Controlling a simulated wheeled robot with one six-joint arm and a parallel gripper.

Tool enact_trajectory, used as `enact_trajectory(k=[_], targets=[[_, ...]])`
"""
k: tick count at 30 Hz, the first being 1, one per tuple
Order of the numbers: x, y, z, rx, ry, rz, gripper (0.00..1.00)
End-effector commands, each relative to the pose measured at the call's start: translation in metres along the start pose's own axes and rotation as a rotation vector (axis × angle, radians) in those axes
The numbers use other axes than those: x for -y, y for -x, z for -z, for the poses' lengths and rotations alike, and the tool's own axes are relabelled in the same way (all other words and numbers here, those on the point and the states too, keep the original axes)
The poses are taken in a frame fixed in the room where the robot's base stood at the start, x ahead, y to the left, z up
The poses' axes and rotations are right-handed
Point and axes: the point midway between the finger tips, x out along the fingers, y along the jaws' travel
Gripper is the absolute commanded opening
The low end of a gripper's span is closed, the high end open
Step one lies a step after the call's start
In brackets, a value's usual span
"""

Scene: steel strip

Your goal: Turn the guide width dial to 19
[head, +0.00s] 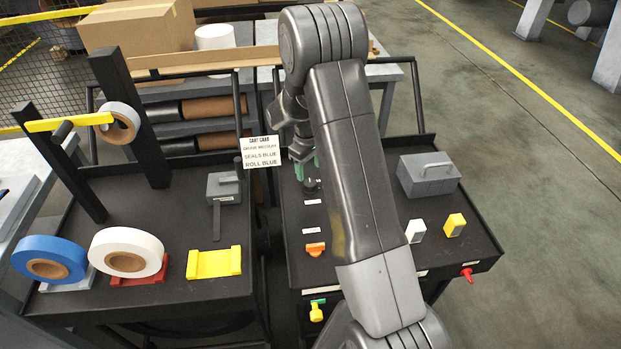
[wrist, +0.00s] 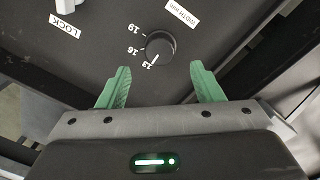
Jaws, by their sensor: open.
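The guide width dial (wrist: 160,47) is a round black knob on the dark panel in the wrist view, with printed marks 19, 16 and 13 beside it. Its white pointer line is at the 13 mark. A label (wrist: 182,12) reading width mm lies by it. My gripper (wrist: 160,78) is open, its two green fingers apart and empty. The dial is just beyond the fingertips, in line with the gap between them. In the head view the dial (head: 311,185) shows small beside my arm, and my arm partly hides the gripper.
A white lock handle (wrist: 66,5) with a LOCK label is near the dial. A card sign (head: 261,152) stands left of my gripper.

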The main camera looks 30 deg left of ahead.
Motion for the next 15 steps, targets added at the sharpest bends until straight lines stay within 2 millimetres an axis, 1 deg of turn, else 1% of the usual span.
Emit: enact_trajectory(k=[1, 6, 9, 15], targets=[[0.0, -0.009, -0.001, 0.004, 0.0, 0.002, 0.6], [0.0, -0.038, -0.001, 0.003, 0.0, 0.001, 0.6], [0.0, -0.05, -0.001, 0.001, 0.0, 0.0, 0.6], [0.0, -0.063, 0.0, -0.001, 0.0, -0.001, 0.6]])
